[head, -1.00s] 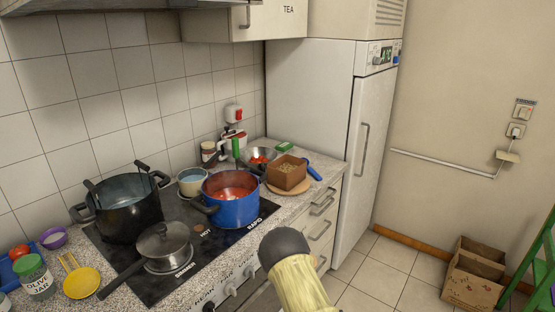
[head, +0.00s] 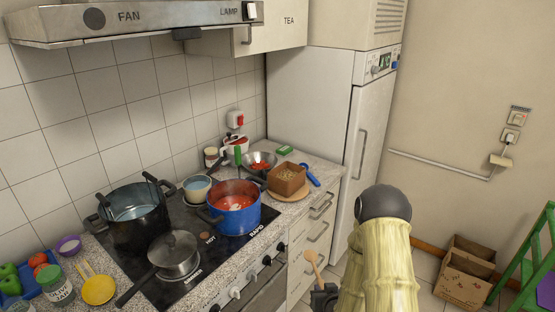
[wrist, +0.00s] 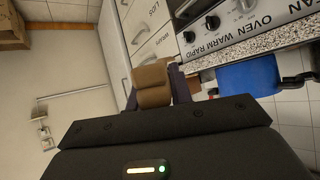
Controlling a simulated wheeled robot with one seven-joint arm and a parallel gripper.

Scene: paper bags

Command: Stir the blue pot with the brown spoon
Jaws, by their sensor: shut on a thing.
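The blue pot (head: 236,222) stands on the right part of the stove, with red food inside; its side also shows in the wrist view (wrist: 248,78). My gripper (head: 322,290) is low in front of the counter, right of the pot and apart from it. It is shut on the brown spoon (head: 313,261), whose light brown end sticks up and to the left above the jaws. In the wrist view, the brown spoon (wrist: 152,84) sits between the dark fingers of my gripper (wrist: 158,92). The spoon's other end is hidden.
A black pot (head: 135,228) and a lidded saucepan (head: 172,262) share the stove. The range hood (head: 150,22) hangs above.

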